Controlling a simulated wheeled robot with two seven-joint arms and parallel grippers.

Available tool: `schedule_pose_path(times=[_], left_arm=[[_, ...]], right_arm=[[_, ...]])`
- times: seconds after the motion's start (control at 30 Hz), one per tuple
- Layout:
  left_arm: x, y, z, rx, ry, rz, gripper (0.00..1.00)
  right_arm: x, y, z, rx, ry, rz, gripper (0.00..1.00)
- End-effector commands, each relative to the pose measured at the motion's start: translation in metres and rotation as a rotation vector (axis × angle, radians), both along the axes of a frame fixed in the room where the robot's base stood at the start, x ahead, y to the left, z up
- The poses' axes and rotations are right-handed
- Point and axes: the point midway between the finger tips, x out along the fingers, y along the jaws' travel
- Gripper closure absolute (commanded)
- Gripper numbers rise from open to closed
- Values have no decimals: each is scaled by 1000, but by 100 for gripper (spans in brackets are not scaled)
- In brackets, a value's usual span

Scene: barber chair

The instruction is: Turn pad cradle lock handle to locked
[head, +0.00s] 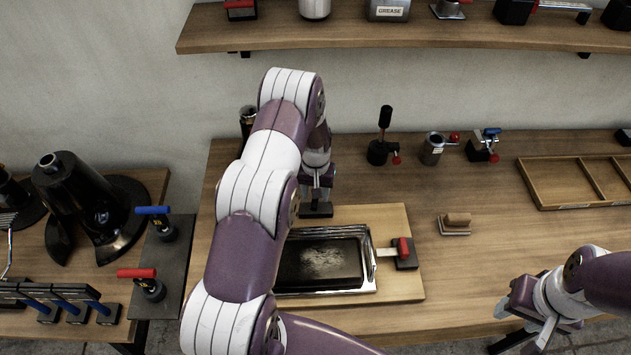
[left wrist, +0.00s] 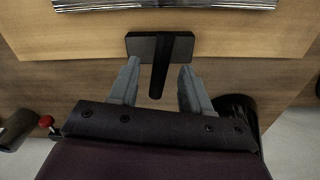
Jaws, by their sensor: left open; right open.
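The pad cradle (head: 372,268) is a metal frame around a dark pad (head: 320,264) on a light wooden board. A red handle (head: 403,247) sits on a black block at its right. Behind the cradle is another black block (head: 316,210) under my left gripper (head: 317,188). The left wrist view shows that block (left wrist: 139,46) with a black bar handle (left wrist: 158,82) between the open left fingers (left wrist: 158,72), apparently without contact. I cannot tell which handle is the lock. My right gripper (head: 507,322) is open and empty at the lower right.
My left arm hides the cradle's left side. A small brush (head: 456,222) and a divided wooden tray (head: 535,185) lie to the right. A black-knobbed device (head: 384,140) stands behind, with a metal cup (head: 432,150). A shelf (head: 420,36) runs above.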

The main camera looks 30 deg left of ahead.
Motion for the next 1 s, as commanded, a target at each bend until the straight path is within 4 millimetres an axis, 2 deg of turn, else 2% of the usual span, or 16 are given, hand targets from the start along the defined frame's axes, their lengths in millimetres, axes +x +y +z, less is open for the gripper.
schedule_pose_path(times=[0.03,0.2,0.3,0.43,0.57,0.83,1.0], left_arm=[[1,0,8,1,-6,0,52],[1,0,48,2,-5,0,52],[0,0,67,1,-4,-1,52],[0,0,81,1,-2,-1,52],[0,0,87,0,0,-1,52],[0,-1,87,0,0,-2,52],[5,-18,75,0,1,-41,52]], right_arm=[[0,0,-10,0,0,0,53],[0,0,-23,0,0,0,53],[0,0,-28,0,0,0,53],[0,0,-31,0,0,0,53],[0,0,-31,0,0,0,53],[0,0,-31,0,0,0,53],[0,0,-42,0,0,0,53]])
